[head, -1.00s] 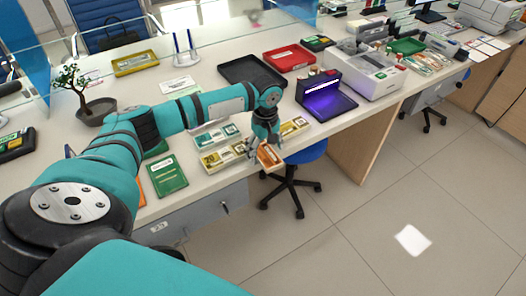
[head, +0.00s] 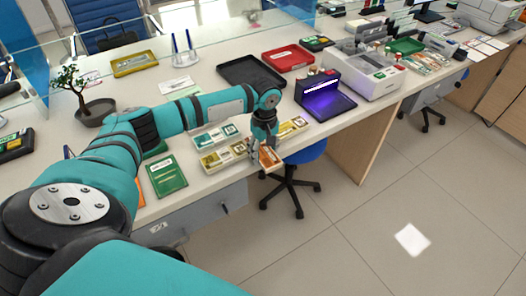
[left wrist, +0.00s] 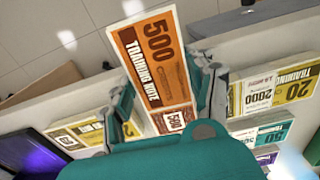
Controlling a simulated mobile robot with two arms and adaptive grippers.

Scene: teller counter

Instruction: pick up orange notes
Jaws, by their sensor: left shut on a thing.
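The orange notes (head: 270,158), marked 500 and "training note", are held by my left gripper (head: 263,150) at the front edge of the counter. In the left wrist view the orange notes (left wrist: 152,62) stand between the two fingers of my left gripper (left wrist: 168,105), which is shut on them. Yellow notes marked 20 and 2000 (left wrist: 270,90) and teal notes marked 50 (left wrist: 262,134) lie to the right there. Other yellow notes (left wrist: 90,132) lie to the left. My right gripper is not in view.
A black tray (head: 232,72), a red tray (head: 290,59) and a purple-lit note checker (head: 328,104) stand on the counter (head: 215,52). A green booklet (head: 167,176) lies near the front edge. A blue stool (head: 305,154) stands below the counter.

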